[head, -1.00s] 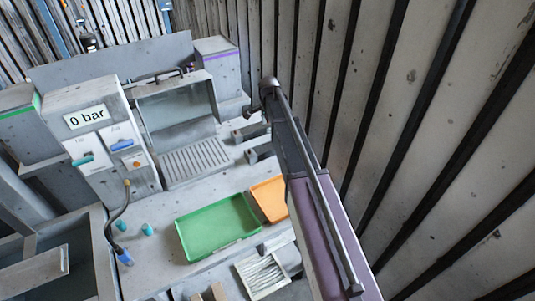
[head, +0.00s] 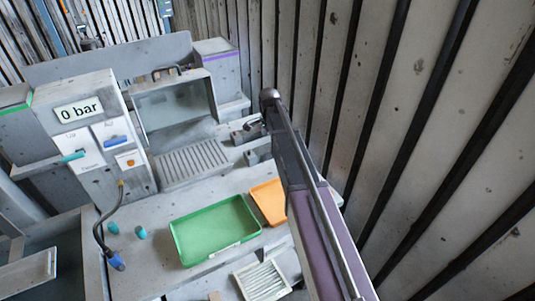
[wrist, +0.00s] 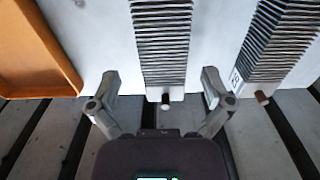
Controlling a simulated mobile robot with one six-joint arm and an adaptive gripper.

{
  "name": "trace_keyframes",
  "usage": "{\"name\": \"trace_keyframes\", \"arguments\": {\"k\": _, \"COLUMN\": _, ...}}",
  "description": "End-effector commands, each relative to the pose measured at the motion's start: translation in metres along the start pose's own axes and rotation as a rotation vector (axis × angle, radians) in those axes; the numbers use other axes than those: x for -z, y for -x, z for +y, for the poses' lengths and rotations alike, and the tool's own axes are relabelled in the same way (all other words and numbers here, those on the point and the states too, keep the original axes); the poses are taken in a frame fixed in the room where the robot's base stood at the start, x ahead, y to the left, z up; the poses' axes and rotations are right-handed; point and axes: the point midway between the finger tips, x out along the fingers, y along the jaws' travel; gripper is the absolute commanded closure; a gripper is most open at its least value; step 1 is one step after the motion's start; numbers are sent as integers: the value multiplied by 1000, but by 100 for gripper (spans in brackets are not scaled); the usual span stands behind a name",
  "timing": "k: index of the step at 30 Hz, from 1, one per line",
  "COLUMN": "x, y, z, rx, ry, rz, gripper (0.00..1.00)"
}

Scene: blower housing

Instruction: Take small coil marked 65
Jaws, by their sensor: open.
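In the wrist view, my gripper (wrist: 160,84) is open, with one finger on each side of the lower end of a finned coil (wrist: 162,45). A second finned coil (wrist: 277,42) lies to the right, outside the right finger, with a similar stub. A small white label on its near left corner has dark characters, sideways and too small to read surely. I see no label on the middle coil. The head view does not clearly show the gripper or coils.
An orange tray (wrist: 35,50) is left of the gripper; it also shows in the head view (head: 268,203), beside a green tray (head: 215,230). A white slotted tray (head: 263,281) lies nearer. A "0 bar" panel (head: 90,150) stands left. A slatted wall (head: 400,130) rises right.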

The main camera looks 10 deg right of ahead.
Motion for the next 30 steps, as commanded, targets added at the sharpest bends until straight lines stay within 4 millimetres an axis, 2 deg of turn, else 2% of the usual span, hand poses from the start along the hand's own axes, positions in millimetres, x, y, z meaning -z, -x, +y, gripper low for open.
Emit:
{"name": "trace_keyframes", "arguments": {"k": 11, "x": 0, "y": -4, "z": 0, "rx": 0, "ry": 0, "rz": 0, "gripper": 0}}
{"name": "trace_keyframes", "arguments": {"k": 30, "x": -5, "y": -48, "z": -4, "rx": 0, "ry": -1, "rz": 0, "gripper": 0}}
